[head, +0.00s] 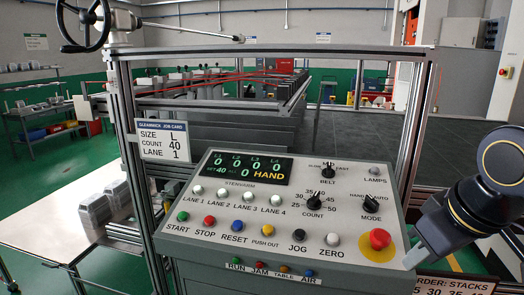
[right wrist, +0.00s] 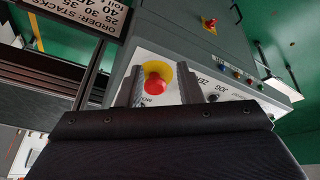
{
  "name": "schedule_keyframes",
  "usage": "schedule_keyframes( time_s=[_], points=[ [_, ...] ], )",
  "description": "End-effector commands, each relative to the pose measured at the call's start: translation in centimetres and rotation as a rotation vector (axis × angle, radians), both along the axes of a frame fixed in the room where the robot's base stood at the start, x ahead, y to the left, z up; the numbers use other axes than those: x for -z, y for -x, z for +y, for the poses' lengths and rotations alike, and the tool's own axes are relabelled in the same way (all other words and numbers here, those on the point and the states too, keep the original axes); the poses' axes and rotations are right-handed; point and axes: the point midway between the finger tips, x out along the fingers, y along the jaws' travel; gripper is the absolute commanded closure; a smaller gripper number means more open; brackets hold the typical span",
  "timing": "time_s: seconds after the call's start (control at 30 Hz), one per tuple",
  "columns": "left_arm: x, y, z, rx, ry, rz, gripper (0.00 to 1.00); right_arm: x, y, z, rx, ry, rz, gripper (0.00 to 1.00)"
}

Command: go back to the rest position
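My right gripper (right wrist: 160,80) shows in the right wrist view with its two dark fingers apart and nothing between them that it grips. Beyond the fingers is the red stop button (right wrist: 155,84) on its yellow disc; I cannot tell the exact gap. In the head view my right arm comes in from the right, and the end of my right gripper (head: 412,258) is at the panel's right edge, beside the red button (head: 379,239). My left gripper is in neither view.
The grey control panel (head: 225,222) fills the middle front, with knobs, coloured buttons and a display reading HAND. A metal frame post (head: 127,130) stands at its left. A stacks order sign (head: 455,285) is below my right arm. Foil trays (head: 95,208) lie at left.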

Motion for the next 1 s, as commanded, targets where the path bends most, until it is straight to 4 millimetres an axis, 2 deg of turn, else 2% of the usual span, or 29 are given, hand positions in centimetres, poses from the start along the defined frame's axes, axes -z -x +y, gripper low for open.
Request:
schedule_keyframes(
  time_s=[0.27, 0.5, 0.6, 0.73, 1.0],
  points=[
    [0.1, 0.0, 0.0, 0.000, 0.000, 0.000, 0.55, 7.4, 3.5, 0.2, 0.084, -0.133, 0.012, 0.67],
    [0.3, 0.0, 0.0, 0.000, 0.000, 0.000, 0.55, 17.5, 8.7, 2.2, 0.266, -0.363, 0.017, 0.67],
    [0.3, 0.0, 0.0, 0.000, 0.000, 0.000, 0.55, 20.5, 10.2, 3.2, 0.334, -0.438, 0.015, 0.67],
    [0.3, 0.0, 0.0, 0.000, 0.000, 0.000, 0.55, 22.4, 11.2, 3.9, 0.381, -0.487, 0.013, 0.67],
    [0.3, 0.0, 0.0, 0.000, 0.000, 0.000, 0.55, 22.8, 11.3, 4.0, 0.388, -0.495, 0.014, 0.67]
  ],
)
